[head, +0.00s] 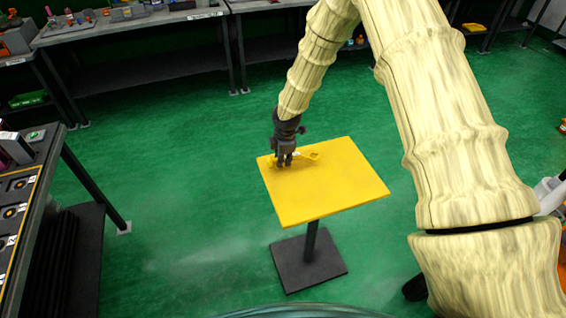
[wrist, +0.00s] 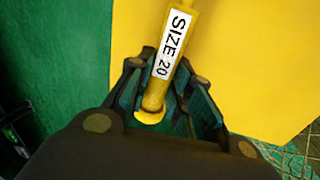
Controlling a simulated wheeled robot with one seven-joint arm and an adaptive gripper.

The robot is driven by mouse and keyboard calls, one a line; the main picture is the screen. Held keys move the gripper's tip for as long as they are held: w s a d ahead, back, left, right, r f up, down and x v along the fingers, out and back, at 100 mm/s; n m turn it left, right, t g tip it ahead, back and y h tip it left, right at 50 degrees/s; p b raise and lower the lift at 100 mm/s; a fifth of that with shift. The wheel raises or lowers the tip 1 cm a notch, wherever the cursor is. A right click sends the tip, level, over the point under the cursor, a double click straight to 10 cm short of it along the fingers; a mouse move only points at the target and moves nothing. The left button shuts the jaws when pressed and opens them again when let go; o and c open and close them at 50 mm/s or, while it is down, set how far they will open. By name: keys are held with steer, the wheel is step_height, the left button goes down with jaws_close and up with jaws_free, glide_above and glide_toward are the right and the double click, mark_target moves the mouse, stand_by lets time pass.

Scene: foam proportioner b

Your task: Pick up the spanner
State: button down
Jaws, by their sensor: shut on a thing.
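The yellow spanner (wrist: 181,26) lies between the fingers of my gripper (wrist: 168,92) in the wrist view. A white label on its handle reads "SIZE 20". The rounded handle end sits inside the jaws, and my gripper is shut on it. In the head view my gripper (head: 284,160) points down at the far left part of the yellow table top. The spanner's head (head: 313,156) shows just right of the fingers. I cannot tell whether the spanner touches the table top.
The yellow table (head: 330,190) stands on one dark post with a square base (head: 308,262). Its top is otherwise bare. Green floor surrounds it. A long workbench (head: 130,28) with small items runs along the back, and a dark bench (head: 30,185) stands at the left.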

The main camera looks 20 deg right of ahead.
steer(key=shift+s+a+r+b, duration=0.1)
steer(key=shift+s+r+b, duration=0.35)
steer(key=shift+r, duration=0.25)
steer(key=s+b, duration=0.1)
steer(key=s, duration=0.4)
steer(key=s+a+r+b, duration=0.1)
steer(key=s, duration=0.4)
steer(key=s+a+b, duration=0.1)
steer(key=s+b, duration=0.1)
steer(key=s, duration=0.3)
steer(key=shift+a+r, duration=0.15)
steer(key=shift+r, duration=0.15)
steer(key=c, duration=1.8)
jaws_free()
steer(key=shift+c, duration=0.2)
jaws_close()
